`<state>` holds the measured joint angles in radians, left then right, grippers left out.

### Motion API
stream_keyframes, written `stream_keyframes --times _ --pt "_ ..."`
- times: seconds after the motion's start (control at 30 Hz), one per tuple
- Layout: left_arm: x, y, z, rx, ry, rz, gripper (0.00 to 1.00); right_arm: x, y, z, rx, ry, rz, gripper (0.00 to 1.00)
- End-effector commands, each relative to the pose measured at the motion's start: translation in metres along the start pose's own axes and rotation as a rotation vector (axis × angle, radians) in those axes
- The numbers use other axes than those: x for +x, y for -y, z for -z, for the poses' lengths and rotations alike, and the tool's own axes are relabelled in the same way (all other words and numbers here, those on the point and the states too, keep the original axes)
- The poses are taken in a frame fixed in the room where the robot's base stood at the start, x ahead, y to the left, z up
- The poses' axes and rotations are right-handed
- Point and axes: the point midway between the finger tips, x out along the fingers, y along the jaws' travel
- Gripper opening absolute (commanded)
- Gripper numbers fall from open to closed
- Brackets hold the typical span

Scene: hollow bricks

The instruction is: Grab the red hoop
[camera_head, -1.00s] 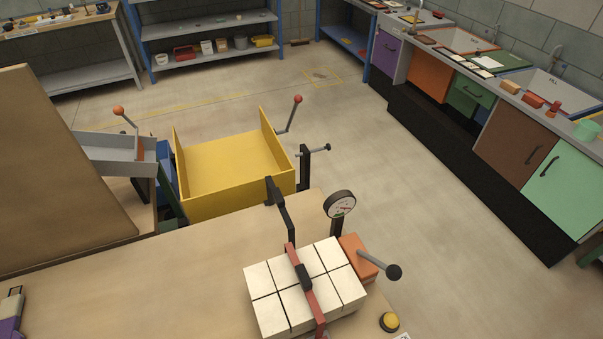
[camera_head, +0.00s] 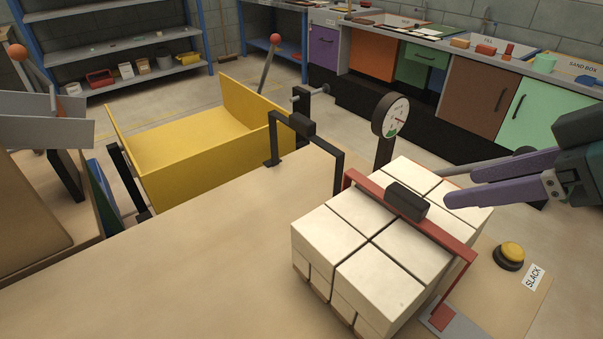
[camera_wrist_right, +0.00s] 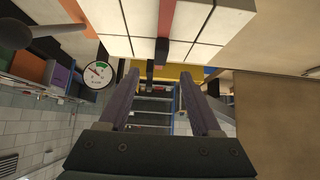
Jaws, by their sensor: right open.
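The red hoop (camera_head: 450,239) is a flat frame that spans the top of a stack of white bricks (camera_head: 380,240) and comes down at its near right side. A black grip (camera_head: 407,200) sits on its top bar. My right gripper (camera_head: 461,186) has purple fingers, is open and empty, and comes in from the right just beside the grip. In the right wrist view, the hoop (camera_wrist_right: 167,18) and the grip (camera_wrist_right: 161,50) lie ahead of the gap between the fingers (camera_wrist_right: 158,76). My left gripper is out of view.
A black hoop (camera_head: 315,137) and a round gauge (camera_head: 392,115) stand behind the bricks. A yellow tray (camera_head: 190,165) is at the back left. A yellow button (camera_head: 509,252) is at the right. The bench top (camera_head: 200,270) left of the bricks is clear.

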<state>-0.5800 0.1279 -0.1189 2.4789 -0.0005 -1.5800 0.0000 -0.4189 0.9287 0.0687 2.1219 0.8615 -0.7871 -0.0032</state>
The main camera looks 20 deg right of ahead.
Motion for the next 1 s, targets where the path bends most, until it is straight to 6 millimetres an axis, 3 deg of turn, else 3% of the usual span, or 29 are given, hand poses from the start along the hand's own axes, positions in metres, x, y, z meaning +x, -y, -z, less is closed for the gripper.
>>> stream_keyframes --times 0.03,0.1,0.63,0.83,1.0 --pt "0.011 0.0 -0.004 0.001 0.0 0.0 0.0 0.008 -0.004 -0.005 -0.001 -0.009 -0.003 0.65" --pt "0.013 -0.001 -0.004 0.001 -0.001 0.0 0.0 0.009 -0.006 -0.003 0.001 -0.018 -0.003 0.65" --pt "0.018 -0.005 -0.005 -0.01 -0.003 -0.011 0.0 0.059 -0.005 0.001 0.005 -0.02 -0.001 0.65" --pt "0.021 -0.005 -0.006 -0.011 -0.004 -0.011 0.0 0.091 -0.002 0.003 0.005 -0.021 -0.001 0.65" --pt "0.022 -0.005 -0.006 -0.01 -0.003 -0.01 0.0 0.105 -0.002 0.002 0.003 -0.019 -0.002 0.65"
